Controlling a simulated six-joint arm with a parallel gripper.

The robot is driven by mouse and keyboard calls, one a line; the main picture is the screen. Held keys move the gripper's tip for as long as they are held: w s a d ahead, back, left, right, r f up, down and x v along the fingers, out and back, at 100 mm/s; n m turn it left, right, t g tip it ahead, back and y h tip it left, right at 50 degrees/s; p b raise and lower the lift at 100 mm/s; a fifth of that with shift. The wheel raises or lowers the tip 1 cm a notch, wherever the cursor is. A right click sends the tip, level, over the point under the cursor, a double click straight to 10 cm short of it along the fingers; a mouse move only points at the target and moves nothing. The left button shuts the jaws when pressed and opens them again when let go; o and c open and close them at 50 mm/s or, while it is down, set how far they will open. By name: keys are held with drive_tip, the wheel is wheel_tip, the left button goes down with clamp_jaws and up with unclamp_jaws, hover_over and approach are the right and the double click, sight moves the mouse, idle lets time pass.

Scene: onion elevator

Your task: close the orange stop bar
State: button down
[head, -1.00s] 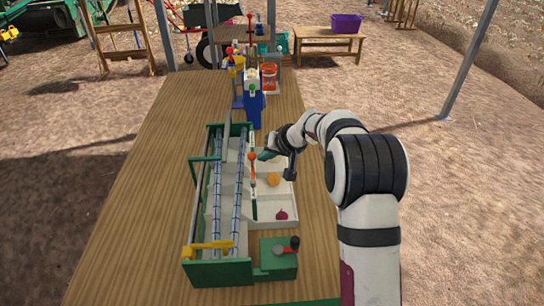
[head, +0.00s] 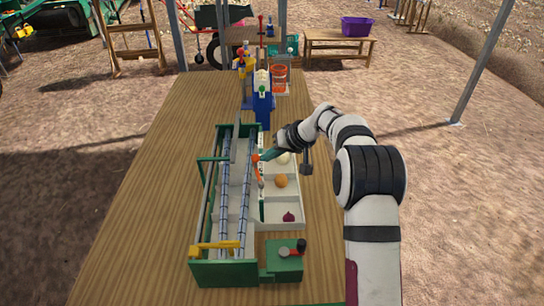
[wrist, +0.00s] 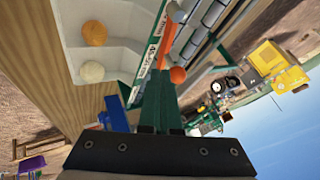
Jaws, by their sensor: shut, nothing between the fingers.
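The orange stop bar (head: 260,174) lies along the divider between the roller lanes and the white bins of the green-framed machine. Its round orange knob (head: 256,158) is at the far end. In the wrist view the bar (wrist: 168,40) runs away from my fingertips, with the knob (wrist: 177,75) just right of them. My gripper (head: 264,156) is shut and empty, its green fingers (wrist: 158,80) right beside the knob. I cannot tell whether they touch it. The fingers hide part of the bar's knob end.
The bins hold a pale onion (head: 283,158), an orange-brown onion (head: 280,181) and a purple onion (head: 289,217). A yellow handle (head: 216,245) and a green box with a red lever (head: 283,262) are at the near end. A blue machine (head: 262,105) stands beyond.

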sight(253, 158)
drive_tip(key=shift+w+a+n+g+y, duration=0.2)
drive_tip(key=shift+a+n+g, duration=0.15)
drive_tip(key=shift+a, duration=0.5)
drive_tip(key=shift+w+a+n+g+y, duration=0.1)
drive_tip(key=shift+a+n+g+y, duration=0.15)
drive_tip(key=shift+a+n, duration=0.4)
drive_tip(key=shift+s+a, duration=0.2)
drive_tip(key=shift+a, duration=0.6)
drive_tip(key=a+n+g, duration=0.1)
drive_tip(key=n, duration=0.1)
drive_tip(key=s+a+n+g, duration=0.1)
drive_tip(key=n, duration=0.1)
drive_tip(key=shift+s+g+y, duration=0.1)
drive_tip(key=shift+g+y, duration=0.25)
drive_tip(key=shift+g, duration=0.05)
drive_tip(key=shift+s+a, duration=0.1)
drive_tip(key=shift+s, duration=0.15)
drive_tip(key=shift+s+a, duration=0.1)
